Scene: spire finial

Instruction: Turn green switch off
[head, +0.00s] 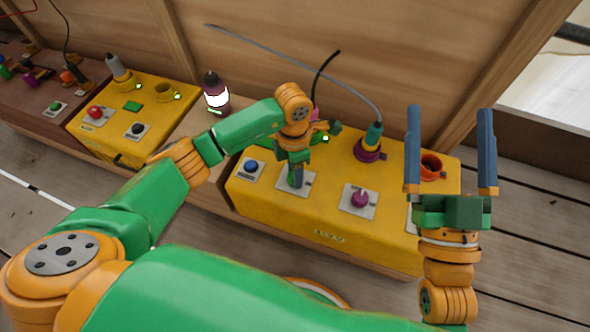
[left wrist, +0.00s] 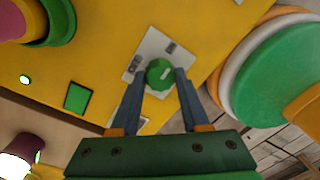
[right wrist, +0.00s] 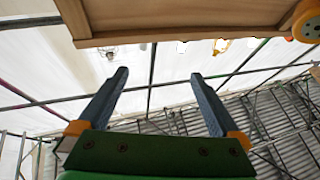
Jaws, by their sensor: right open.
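The green switch (left wrist: 160,74) is a round knob with a pale mark, on a light plate (left wrist: 155,50) with two small dark labels. My left gripper (left wrist: 160,76) has one finger on each side of the knob, and the tips appear to touch it. In the head view my left gripper (head: 295,184) points down at the same plate (head: 309,182) on the yellow box (head: 330,222) and hides the knob. My right gripper (head: 450,112) is open and empty, pointing up at the right; its spread fingers also show in the right wrist view (right wrist: 158,78).
On the box, a blue knob (head: 251,167) is left of my left gripper and a purple knob (head: 360,198) right of it. A purple socket with a cable (head: 370,150) and an orange ring (head: 431,165) stand behind. A second yellow box (head: 150,95) is further left; a wooden wall (head: 300,60) closes the back.

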